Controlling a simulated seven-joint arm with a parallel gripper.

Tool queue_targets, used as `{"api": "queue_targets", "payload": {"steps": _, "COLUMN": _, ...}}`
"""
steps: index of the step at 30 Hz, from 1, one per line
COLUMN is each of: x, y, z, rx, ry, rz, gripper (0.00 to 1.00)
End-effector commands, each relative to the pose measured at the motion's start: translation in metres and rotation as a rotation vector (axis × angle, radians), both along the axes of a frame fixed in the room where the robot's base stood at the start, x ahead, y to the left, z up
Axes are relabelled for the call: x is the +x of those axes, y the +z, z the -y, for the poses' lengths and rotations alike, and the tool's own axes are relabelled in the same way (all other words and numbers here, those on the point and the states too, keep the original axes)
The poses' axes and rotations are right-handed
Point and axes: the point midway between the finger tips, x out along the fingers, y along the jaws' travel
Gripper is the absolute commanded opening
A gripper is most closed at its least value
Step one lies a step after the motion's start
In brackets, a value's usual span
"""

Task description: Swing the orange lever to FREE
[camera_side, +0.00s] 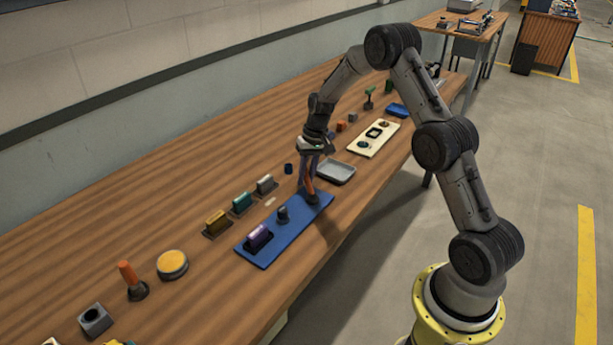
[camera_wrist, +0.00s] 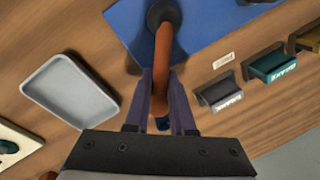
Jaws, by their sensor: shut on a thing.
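My gripper (camera_side: 309,176) reaches down over the blue panel (camera_side: 280,237) on the wooden bench and is shut on the orange lever (camera_side: 309,190). In the wrist view, the two fingers of my gripper (camera_wrist: 160,88) lie on either side of the orange lever (camera_wrist: 162,55). The lever's dark round base (camera_wrist: 163,12) sits on the blue panel (camera_wrist: 210,22) at the top of the picture. The lever leans from its base towards my gripper. I cannot read a FREE mark in either view.
A grey tray (camera_side: 336,172) lies close behind the panel. A second orange-handled stick (camera_side: 128,274) and a yellow disc (camera_side: 172,264) stand at the front left.

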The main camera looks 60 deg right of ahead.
Motion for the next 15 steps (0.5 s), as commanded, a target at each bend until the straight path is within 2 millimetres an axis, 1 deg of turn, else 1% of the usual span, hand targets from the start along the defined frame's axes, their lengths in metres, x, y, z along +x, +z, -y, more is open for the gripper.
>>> {"api": "queue_targets", "payload": {"steps": 8, "x": 0.005, "y": 0.001, "z": -0.007, "rx": -0.001, "ry": 0.129, "rz": 0.001, "gripper": 0.00}}
{"api": "queue_targets", "payload": {"steps": 15, "x": 0.012, "y": 0.001, "z": -0.019, "rx": -0.002, "ry": 0.337, "rz": 0.002, "gripper": 0.00}}
